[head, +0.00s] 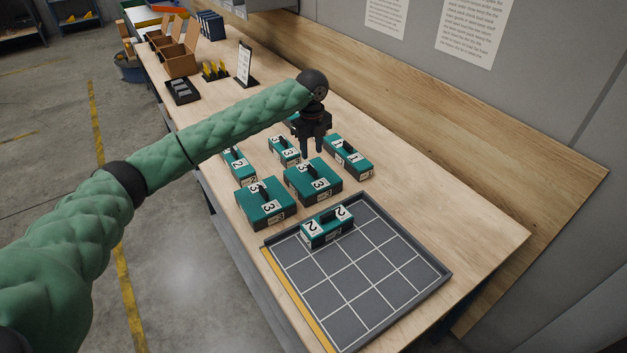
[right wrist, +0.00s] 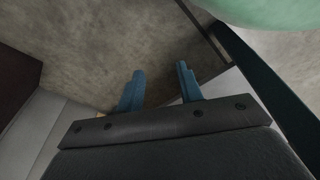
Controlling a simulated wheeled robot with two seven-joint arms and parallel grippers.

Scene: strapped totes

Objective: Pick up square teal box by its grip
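Two squarish teal boxes with black grips and white number labels stand on the bench: one marked 3 (head: 313,181) and one to its left, nearer the front edge (head: 265,204). My left gripper (head: 312,152) points down with its two fingers apart and nothing between them. It appears above or just behind the box marked 3; the exact height gap is hard to tell. My right gripper shows in the right wrist view (right wrist: 160,85), fingers apart and empty, with floor beyond it.
Other teal boxes stand close by: a long one marked 1 (head: 349,157), one marked 2 (head: 238,165) and a smaller one (head: 284,151). A box marked 2 (head: 327,227) sits on the gridded grey tray (head: 375,292), which is otherwise bare. Brown bins (head: 180,59) stand farther back.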

